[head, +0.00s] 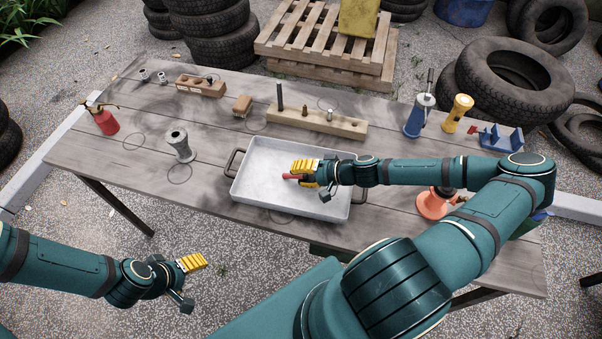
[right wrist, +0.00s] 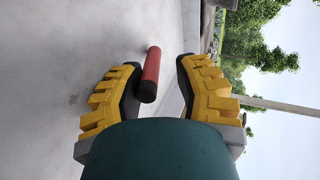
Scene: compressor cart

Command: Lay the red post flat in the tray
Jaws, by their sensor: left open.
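The red post (head: 291,176) is over the floor of the grey metal tray (head: 262,160), lengthwise, its far end pointing left in the head view. In the right wrist view the red post (right wrist: 151,75) lies between the spread fingers, with a clear gap to the right-hand finger. It looks level with the tray floor (right wrist: 60,70); whether it touches the floor is hard to tell. My right gripper (head: 309,180) is open around the post, low in the tray; its fingers also show in the right wrist view (right wrist: 160,90). My left gripper (head: 195,281) is open and empty, off the table's front edge.
A wooden block with holes and pegs (head: 318,121) stands behind the tray. A grey flanged post (head: 179,146) and a red oil can (head: 103,118) stand to the left. An orange funnel-like piece (head: 432,205) is at right, beneath my right arm.

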